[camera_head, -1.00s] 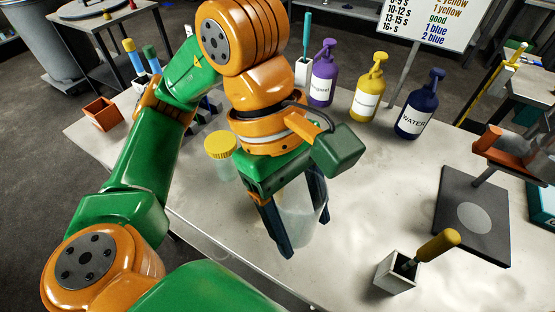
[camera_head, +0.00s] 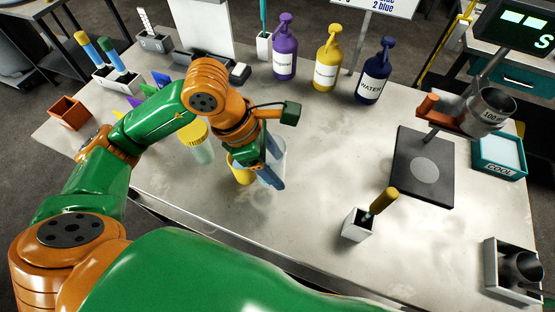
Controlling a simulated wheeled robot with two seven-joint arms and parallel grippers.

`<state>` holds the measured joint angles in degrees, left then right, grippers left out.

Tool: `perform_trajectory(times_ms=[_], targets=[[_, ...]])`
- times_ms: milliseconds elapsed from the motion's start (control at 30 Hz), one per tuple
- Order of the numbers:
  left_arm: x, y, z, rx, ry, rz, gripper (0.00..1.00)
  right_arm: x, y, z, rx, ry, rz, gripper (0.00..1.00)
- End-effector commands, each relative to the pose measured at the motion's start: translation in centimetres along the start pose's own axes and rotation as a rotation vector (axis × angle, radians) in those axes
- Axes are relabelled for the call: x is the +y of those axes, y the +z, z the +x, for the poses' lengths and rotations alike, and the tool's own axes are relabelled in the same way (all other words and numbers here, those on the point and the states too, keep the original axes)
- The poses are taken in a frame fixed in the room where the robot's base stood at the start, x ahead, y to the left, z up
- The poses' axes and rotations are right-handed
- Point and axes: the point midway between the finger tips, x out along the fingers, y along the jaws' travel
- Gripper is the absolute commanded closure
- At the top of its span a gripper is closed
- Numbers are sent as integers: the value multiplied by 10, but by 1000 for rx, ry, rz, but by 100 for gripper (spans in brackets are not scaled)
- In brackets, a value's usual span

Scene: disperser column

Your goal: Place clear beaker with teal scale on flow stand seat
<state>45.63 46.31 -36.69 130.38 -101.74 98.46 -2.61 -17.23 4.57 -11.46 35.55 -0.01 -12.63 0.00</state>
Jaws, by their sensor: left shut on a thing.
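The clear beaker (camera_head: 279,149) is in the left part of the table, partly hidden behind my left gripper; no teal scale can be made out on it. My left gripper (camera_head: 271,176) is shut on the beaker, its fingers pointing down and right. Whether the beaker touches the table is hard to tell. The flow stand (camera_head: 408,192) has a dark flat base to the right, with a round light grey seat (camera_head: 424,170) that is empty. A metal cup (camera_head: 489,112) is above and right of the seat. My right gripper is not in view.
A yellow cup (camera_head: 239,170) and a yellow-lidded jar (camera_head: 197,145) stand left of the beaker. A white holder (camera_head: 357,225) with a yellow-handled tool stands before the flow stand. Purple (camera_head: 284,52), yellow (camera_head: 327,62) and blue (camera_head: 374,76) bottles line the back. Table between beaker and stand is clear.

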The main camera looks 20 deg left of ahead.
Motion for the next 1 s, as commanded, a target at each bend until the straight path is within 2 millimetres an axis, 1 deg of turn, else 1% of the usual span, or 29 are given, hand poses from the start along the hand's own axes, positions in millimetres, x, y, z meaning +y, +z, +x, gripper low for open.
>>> perform_trajectory(times_ms=[33,100,233,300,433,500,700,833,867,900,967,1000], targets=[[5,-2,8,2,-4,-4,94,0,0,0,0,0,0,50],[13,-4,16,2,-2,-3,94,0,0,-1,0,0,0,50],[20,-6,25,0,-2,-1,94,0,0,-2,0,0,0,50],[26,-9,35,3,-4,-3,94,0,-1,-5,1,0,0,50],[25,-18,54,1,-4,-1,94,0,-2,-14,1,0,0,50],[26,-20,59,1,-1,2,94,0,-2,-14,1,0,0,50],[26,-20,60,0,1,3,94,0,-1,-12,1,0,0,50],[26,-21,64,0,1,3,94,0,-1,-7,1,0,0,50],[26,-21,64,0,1,3,31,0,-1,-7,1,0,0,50],[26,-21,63,0,1,2,20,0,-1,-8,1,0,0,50],[26,-21,63,0,1,2,4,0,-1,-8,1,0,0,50],[26,-21,63,0,1,2,3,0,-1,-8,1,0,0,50]])
